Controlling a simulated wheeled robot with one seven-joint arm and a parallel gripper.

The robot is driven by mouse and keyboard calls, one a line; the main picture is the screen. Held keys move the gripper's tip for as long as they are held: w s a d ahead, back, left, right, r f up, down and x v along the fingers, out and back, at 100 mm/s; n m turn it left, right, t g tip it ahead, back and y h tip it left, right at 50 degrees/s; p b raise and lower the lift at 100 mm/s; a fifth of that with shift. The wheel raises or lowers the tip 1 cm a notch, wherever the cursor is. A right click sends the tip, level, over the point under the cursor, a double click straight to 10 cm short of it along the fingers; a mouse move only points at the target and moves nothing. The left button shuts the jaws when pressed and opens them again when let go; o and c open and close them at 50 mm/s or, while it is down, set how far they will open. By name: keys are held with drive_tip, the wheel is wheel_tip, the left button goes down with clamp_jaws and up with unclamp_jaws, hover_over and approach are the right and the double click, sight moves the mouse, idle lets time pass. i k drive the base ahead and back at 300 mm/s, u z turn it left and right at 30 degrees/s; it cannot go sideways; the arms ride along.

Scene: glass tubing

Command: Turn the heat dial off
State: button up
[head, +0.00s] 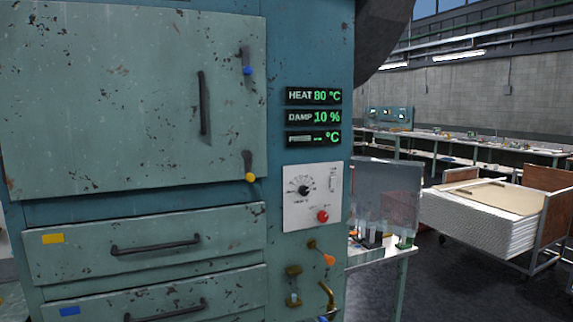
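The heat dial (304,190) is a small black knob with a printed scale around it. It sits on a white control panel (328,211) on the front of a worn blue-green cabinet (310,45). The dial's exact setting is too small to read. Above the panel, the heat display (314,96) reads 80 °C in green. A red button or lamp (323,216) is on the panel, below and right of the dial. My gripper is not in view.
Below the panel are a lever with an orange end (328,260) and brass valves (327,297). Left are a closed door with a handle (204,103) and closed drawers (150,243). Right are a table (382,258) and a loaded cart (480,220), with dark floor between.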

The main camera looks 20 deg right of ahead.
sight(303, 191)
drive_tip(key=u, duration=0.15)
drive_tip(key=i, duration=1.3)
drive_tip(key=z, duration=0.3)
